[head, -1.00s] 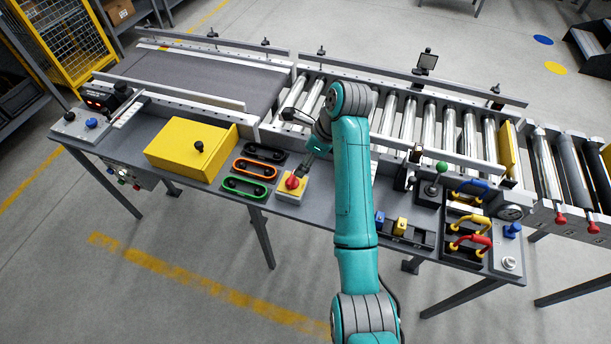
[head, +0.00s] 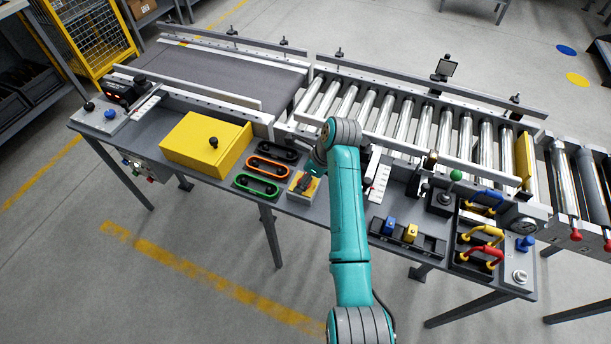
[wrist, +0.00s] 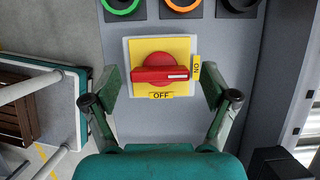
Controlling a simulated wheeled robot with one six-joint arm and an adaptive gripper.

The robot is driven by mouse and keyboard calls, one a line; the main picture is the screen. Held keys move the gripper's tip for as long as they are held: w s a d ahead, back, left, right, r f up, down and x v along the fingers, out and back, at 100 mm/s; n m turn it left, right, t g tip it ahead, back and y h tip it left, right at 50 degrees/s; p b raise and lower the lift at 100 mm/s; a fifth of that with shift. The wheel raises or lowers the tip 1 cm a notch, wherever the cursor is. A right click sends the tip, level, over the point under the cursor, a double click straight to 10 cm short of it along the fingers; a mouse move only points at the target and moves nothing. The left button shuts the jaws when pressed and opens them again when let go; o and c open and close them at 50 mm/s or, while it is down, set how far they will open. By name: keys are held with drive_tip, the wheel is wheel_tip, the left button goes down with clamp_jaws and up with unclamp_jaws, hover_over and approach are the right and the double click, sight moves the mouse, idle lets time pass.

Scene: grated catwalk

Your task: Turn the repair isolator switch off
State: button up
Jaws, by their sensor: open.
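The repair isolator switch is a red rotary knob (wrist: 160,68) on a square yellow plate (wrist: 131,52). Its bar handle lies horizontally, with the white mark pointing right to the ON label (wrist: 196,68). The OFF label (wrist: 160,95) is at the plate's lower edge. My gripper (wrist: 160,84) is open, one finger to each side of the knob's near part, with no visible grip on it. In the head view, my gripper (head: 313,176) is over the yellow plate (head: 298,190) and hides most of the knob.
Green (head: 256,186), orange (head: 267,167) and black (head: 278,151) oval fittings lie left of the switch. A yellow box (head: 205,145) stands farther left. Roller conveyor rails (head: 420,150) run behind. Blue and yellow rockers (head: 400,231) and coloured handles (head: 481,240) are to the right.

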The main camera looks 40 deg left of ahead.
drive_tip(key=shift+c, duration=0.2)
drive_tip(key=c, duration=1.1)
drive_tip(key=shift+n, duration=0.3)
drive_tip(key=n+g, duration=0.1)
drive_tip(key=n, duration=0.3)
drive_tip(key=shift+w+g+h, duration=0.1)
drive_tip(key=shift+g+h, duration=0.3)
drive_tip(key=n+g+h, duration=0.1)
drive_tip(key=n, duration=0.3)
drive_tip(key=shift+a+n, duration=0.1)
drive_tip(key=shift+n, duration=0.2)
drive_tip(key=n+h, duration=0.1)
drive_tip(key=n, duration=0.1)
drive_tip(key=n+h, duration=0.1)
drive_tip(key=n, duration=0.1)
drive_tip(key=shift+a+n+g, duration=0.1)
drive_tip(key=shift+n+g, duration=0.2)
drive_tip(key=shift+g, duration=0.1)
drive_tip(key=shift+n+h, duration=0.8)
drive_tip(key=shift+n, duration=1.2)
